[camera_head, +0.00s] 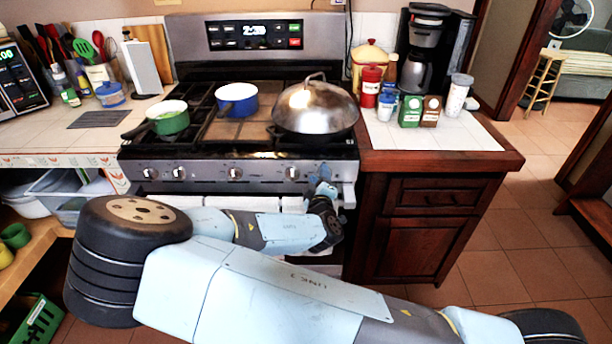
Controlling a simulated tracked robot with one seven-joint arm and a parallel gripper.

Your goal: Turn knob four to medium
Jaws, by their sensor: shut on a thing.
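A row of several silver knobs runs along the stove's front panel. From the left, knobs show at the far left (149,172), beside it (179,172), near the middle (234,173) and right of the middle (292,172). No numbers are readable on them. My gripper (322,174) is at the right end of the panel, just right of the last clearly visible knob. It is shut on a knob there, which its fingers and wrist mostly hide. That knob's setting cannot be seen.
A domed silver lid (312,108), a blue pot (237,100) and a green pot (168,118) stand on the stovetop. The oven handle (255,203) runs below the knobs, partly behind my arm. A wooden cabinet (425,245) stands close right of the stove.

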